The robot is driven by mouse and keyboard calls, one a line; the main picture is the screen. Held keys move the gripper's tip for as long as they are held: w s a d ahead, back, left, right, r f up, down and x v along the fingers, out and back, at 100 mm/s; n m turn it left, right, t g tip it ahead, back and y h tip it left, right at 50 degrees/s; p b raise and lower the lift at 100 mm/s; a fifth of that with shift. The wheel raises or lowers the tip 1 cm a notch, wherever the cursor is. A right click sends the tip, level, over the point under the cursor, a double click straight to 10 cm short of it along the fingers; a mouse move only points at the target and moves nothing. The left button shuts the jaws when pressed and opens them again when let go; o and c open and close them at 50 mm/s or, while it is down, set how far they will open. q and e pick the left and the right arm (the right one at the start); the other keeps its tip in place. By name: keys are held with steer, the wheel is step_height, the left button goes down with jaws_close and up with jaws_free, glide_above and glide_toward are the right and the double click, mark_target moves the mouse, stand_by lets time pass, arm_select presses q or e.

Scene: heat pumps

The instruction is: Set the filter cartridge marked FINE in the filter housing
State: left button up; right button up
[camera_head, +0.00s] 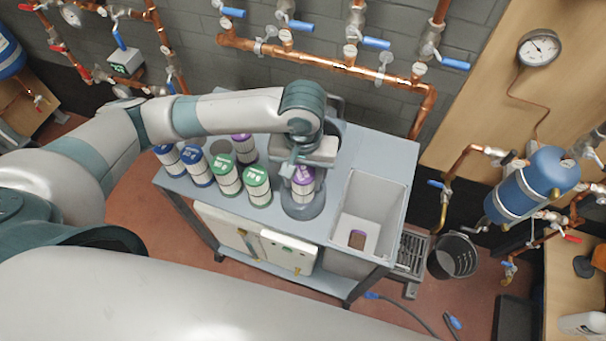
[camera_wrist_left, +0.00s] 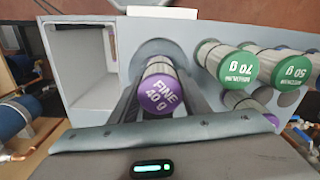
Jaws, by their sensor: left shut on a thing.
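My left gripper (camera_head: 303,168) is shut on a cartridge with a purple cap (camera_head: 303,182). In the left wrist view its cap (camera_wrist_left: 160,94) reads FINE 40 g, and the gripper fingers (camera_wrist_left: 155,100) lie along its two sides. The cartridge stands roughly upright at the round grey filter housing (camera_head: 303,208) on the bench. The housing rim (camera_wrist_left: 150,48) shows behind the cartridge in the wrist view. The cartridge's lower end appears within the housing's outline; how deep it sits I cannot tell. My right gripper is not in view.
Green-capped cartridges (camera_head: 257,182), blue-capped ones (camera_head: 197,163) and another purple-capped one (camera_head: 243,150) stand left of the housing on the grey bench (camera_head: 265,215). An open grey basin (camera_head: 376,190) is to the right. A black bucket (camera_head: 453,256) stands on the floor.

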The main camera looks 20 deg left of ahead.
arm_select(q)
steer(key=shift+f, duration=0.35)
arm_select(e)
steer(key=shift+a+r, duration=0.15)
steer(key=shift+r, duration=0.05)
arm_select(q)
steer(key=o, duration=1.1)
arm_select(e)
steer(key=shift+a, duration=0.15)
arm_select(q)
steer(key=shift+r, duration=0.15)
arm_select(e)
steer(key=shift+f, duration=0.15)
arm_select(q)
steer(key=shift+r+b, duration=0.35)
steer(key=shift+r, duration=0.25)
step_height(320, 180, up, 10)
steer(key=shift+r+b, duration=0.1)
steer(key=shift+b, duration=0.25)
steer(key=shift+r, duration=0.8)
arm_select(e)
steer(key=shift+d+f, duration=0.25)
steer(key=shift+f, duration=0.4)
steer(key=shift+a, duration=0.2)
